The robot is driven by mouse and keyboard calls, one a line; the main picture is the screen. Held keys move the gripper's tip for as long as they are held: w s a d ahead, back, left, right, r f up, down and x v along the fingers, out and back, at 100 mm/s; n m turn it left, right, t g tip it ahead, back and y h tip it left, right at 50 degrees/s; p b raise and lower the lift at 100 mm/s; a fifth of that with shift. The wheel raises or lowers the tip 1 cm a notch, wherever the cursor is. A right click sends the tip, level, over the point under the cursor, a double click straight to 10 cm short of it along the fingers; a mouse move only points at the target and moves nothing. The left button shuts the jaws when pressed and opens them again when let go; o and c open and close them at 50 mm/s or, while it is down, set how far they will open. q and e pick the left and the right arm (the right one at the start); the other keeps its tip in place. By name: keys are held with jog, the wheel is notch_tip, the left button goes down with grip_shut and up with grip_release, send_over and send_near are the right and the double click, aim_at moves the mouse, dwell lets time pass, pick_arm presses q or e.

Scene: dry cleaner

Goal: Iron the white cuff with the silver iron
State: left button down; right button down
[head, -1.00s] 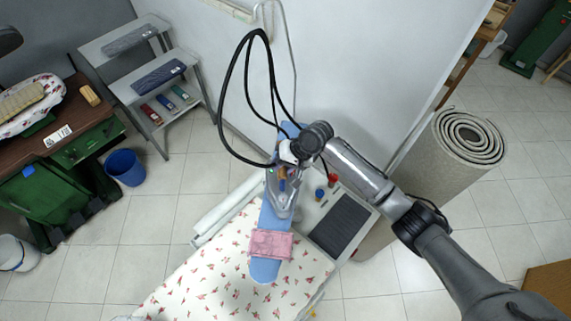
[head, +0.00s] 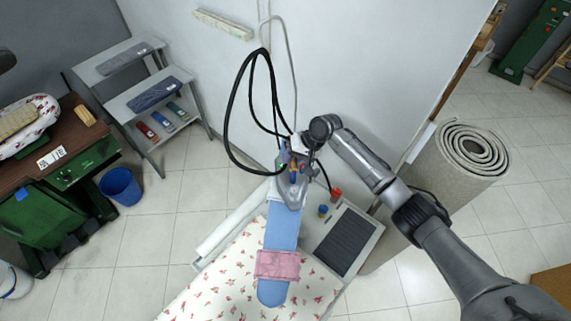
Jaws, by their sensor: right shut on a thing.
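The silver iron (head: 290,192) is over the wall-side end of the narrow blue sleeve board (head: 283,225). My right gripper (head: 299,150) is shut on the iron at its upper rear, and the arm hides part of the grip. A pink cloth band (head: 277,265) lies across the blue board near its rounded front end, apart from the iron's tip. Whether the iron's sole touches the board cannot be told. My left gripper is not in view.
The floral ironing table (head: 225,280) is under the blue board. A dark grey rest panel (head: 342,242) and small red and blue items (head: 323,210) are right of the board. Black cables (head: 233,120) loop behind the iron. A rolled carpet (head: 455,190) stands at the right.

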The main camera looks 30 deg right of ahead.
jog(key=shift+w+d+r, duration=0.2)
jog(key=shift+w+d, duration=0.4)
jog(key=shift+w, duration=0.15)
notch_tip(320, 180, up, 3)
jog(key=shift+w+a+f+p, duration=0.1)
jog(key=shift+p, duration=1.15)
notch_tip(320, 180, up, 3)
jog(key=p, duration=0.3)
notch_tip(320, 180, up, 2)
jog(key=shift+r+p, duration=0.25)
jog(key=shift+p, duration=0.9)
jog(key=shift+f, duration=0.1)
